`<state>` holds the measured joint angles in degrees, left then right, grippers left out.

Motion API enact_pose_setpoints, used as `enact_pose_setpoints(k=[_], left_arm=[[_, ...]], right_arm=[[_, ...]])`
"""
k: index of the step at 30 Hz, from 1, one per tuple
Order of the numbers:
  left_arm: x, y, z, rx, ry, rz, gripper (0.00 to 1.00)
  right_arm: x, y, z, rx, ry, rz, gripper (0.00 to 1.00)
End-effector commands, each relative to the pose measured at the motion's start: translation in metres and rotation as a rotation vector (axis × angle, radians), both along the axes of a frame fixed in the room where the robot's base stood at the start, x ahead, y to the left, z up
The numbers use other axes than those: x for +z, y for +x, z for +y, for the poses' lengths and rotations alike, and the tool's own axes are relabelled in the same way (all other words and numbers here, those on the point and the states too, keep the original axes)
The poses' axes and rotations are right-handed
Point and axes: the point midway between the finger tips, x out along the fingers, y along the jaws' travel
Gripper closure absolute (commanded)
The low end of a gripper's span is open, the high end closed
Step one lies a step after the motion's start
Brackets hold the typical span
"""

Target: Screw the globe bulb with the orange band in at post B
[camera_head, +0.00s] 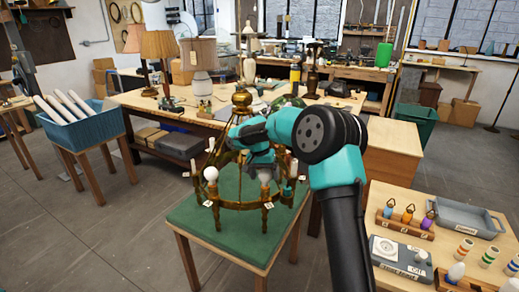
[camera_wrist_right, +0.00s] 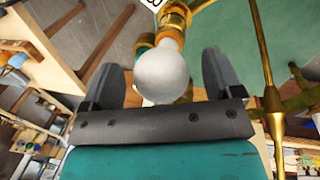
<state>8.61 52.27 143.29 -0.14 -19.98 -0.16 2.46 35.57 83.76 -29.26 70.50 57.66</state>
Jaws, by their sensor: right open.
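My right gripper (camera_head: 263,172) is at the front of the brass chandelier (camera_head: 238,206), pointing down. In the right wrist view its two dark fingers (camera_wrist_right: 161,72) are open, one on each side of a white globe bulb (camera_wrist_right: 163,75). Gaps show between bulb and fingers. The bulb sits at a brass socket (camera_wrist_right: 174,20); I cannot tell how far it is screwed in, nor clearly see an orange band. A white tag (camera_wrist_right: 153,3) by the socket is cut off, so its letter is unreadable. Another white globe bulb (camera_head: 211,173) stands on the chandelier's left. My left gripper is not in view.
The chandelier stands on a green-topped table (camera_head: 190,218). A blue bin (camera_head: 85,128) stands at left.

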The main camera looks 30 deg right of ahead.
Motion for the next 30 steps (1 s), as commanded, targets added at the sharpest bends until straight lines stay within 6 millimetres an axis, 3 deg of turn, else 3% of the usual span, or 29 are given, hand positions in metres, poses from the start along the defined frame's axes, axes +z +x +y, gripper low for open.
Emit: enact_pose_setpoints(k=[21, 30], left_arm=[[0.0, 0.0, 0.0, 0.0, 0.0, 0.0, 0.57], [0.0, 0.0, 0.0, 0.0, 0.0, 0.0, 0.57]], right_arm=[[0.13, 0.018, 0.017, 0.0, 0.001, -0.004, 0.15], [0.158, 0.021, 0.021, 0.0, 0.001, -0.001, 0.15]])
